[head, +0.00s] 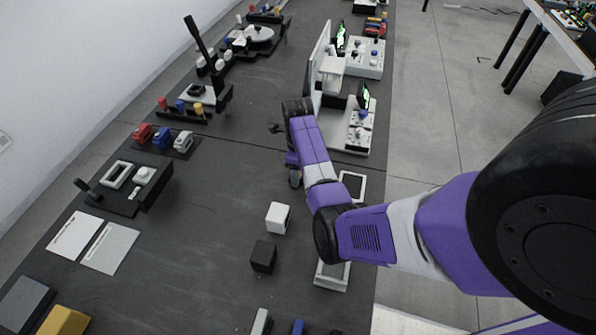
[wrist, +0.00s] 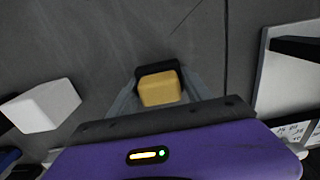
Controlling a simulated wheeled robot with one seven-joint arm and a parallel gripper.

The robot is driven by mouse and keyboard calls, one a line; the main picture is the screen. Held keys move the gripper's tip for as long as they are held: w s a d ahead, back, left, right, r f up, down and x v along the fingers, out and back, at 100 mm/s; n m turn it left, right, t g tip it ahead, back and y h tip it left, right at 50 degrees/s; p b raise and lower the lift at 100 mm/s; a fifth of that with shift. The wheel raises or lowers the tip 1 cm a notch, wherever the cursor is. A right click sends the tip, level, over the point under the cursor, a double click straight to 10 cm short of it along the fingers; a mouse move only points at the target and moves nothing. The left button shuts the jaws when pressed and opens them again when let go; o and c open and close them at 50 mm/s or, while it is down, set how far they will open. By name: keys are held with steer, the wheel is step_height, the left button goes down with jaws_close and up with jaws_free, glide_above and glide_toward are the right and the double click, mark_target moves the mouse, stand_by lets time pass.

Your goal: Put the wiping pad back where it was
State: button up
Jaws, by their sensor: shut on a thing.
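In the wrist view, my gripper (wrist: 160,80) is shut on a small yellow block with a dark part behind it, which I take to be the wiping pad (wrist: 158,90). Its grey fingers lie on either side of the block, over the dark tabletop. I cannot tell whether the pad touches the surface. In the head view, my gripper (head: 294,178) hangs at the arm's end, beyond the white cube; the held pad cannot be made out there.
A white cube (head: 278,217) and a black cube (head: 263,257) stand near my arm; the white cube also shows in the wrist view (wrist: 42,105). Two pale plates (head: 110,248) lie on the left. A white control box (head: 349,130) stands behind.

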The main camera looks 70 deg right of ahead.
steer(key=shift+f, duration=0.15)
steer(key=o, duration=1.2)
step_height(320, 180, up, 12)
steer(key=shift+r, duration=0.2)
